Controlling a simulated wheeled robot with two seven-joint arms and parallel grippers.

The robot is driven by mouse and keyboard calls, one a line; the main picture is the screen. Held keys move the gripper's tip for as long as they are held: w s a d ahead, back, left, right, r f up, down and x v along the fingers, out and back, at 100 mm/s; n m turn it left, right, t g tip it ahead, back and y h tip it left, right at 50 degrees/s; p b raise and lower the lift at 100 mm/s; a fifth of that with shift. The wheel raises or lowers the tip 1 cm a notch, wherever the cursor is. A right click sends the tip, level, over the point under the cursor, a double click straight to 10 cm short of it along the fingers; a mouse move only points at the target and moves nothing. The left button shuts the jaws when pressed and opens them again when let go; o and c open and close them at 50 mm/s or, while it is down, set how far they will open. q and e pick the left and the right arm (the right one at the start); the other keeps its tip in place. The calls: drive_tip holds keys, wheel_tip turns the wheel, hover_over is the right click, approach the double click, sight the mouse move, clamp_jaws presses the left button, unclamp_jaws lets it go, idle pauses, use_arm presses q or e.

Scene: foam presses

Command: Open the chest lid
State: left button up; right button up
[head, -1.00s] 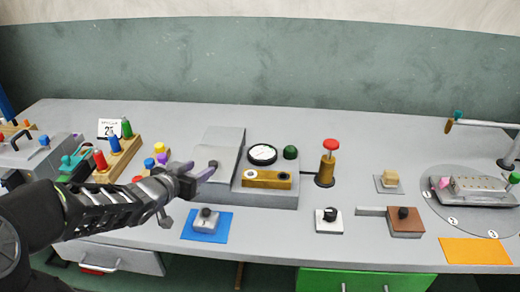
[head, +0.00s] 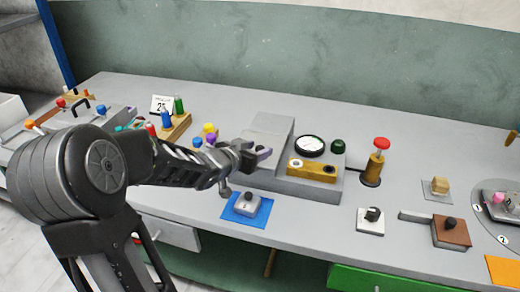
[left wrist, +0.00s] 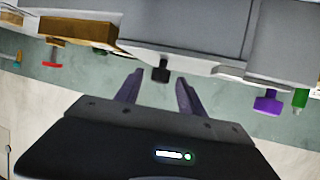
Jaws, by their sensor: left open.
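The chest is a grey box whose lid (head: 272,131) is a flat grey panel, lying down, left of the dial in the head view. My left gripper (head: 258,154) is open at the lid's front edge and covers part of it. In the left wrist view, a small black knob (left wrist: 160,70) on the grey front stands between the tips of my open left gripper (left wrist: 157,82), with space on both sides. The fingers do not visibly touch it. My right gripper is not in view.
A round dial (head: 309,145) and a brass block (head: 312,168) sit right of the lid. A blue mat (head: 238,214) with a grey knobbed block lies in front. Coloured pegs in a wooden rack (head: 178,127) stand to the left. A red-topped plunger (head: 376,163) stands further right.

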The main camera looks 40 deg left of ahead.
use_arm(q)
drive_tip(key=shift+x, duration=0.9)
drive_tip(key=shift+c, duration=0.5)
clamp_jaws()
